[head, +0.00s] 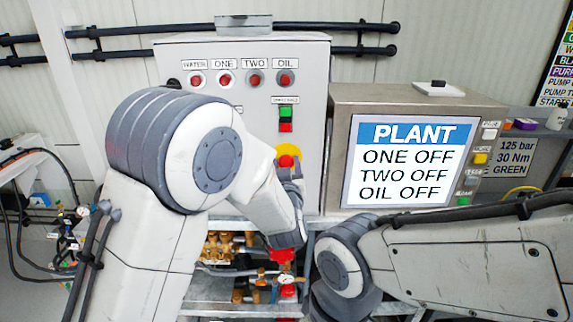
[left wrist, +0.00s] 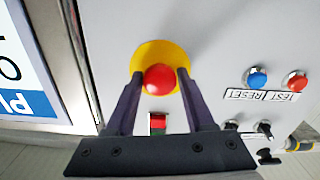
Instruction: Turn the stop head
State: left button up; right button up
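The stop head is a red mushroom knob (left wrist: 160,78) on a round yellow collar (left wrist: 150,54) on the grey cabinet front. In the head view the yellow collar (head: 288,150) shows just above my left gripper (head: 289,170), which partly hides the red knob (head: 286,161). In the left wrist view my left gripper (left wrist: 160,74) is open, with one finger on each side of the red knob. Narrow gaps seem to show between fingers and knob; contact is hard to tell. My right arm is at the lower right of the head view; its gripper is out of sight.
The grey cabinet (head: 250,60) has several red lamps and a green-and-red switch (head: 286,119). Right of it stands the PLANT screen (head: 405,165). Pump parts (head: 225,247) sit on a rack below. Blue (left wrist: 257,77) and red (left wrist: 297,80) buttons lie beside the stop head.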

pick_arm(q)
grip_shut()
jog(key=shift+m+b, duration=0.4)
jog(key=shift+m, duration=0.5)
jog(key=m, duration=0.3)
jog(key=shift+m, duration=0.3)
jog(key=o, duration=0.5)
grip_release()
jog(key=shift+o, duration=0.2)
jog(key=shift+s, duration=0.15)
jog(key=shift+s+b, duration=0.3)
jog(key=shift+b, duration=0.15)
jog(key=s+b, duration=0.3)
jog(key=s, duration=0.6)
jog(key=shift+s, duration=0.35)
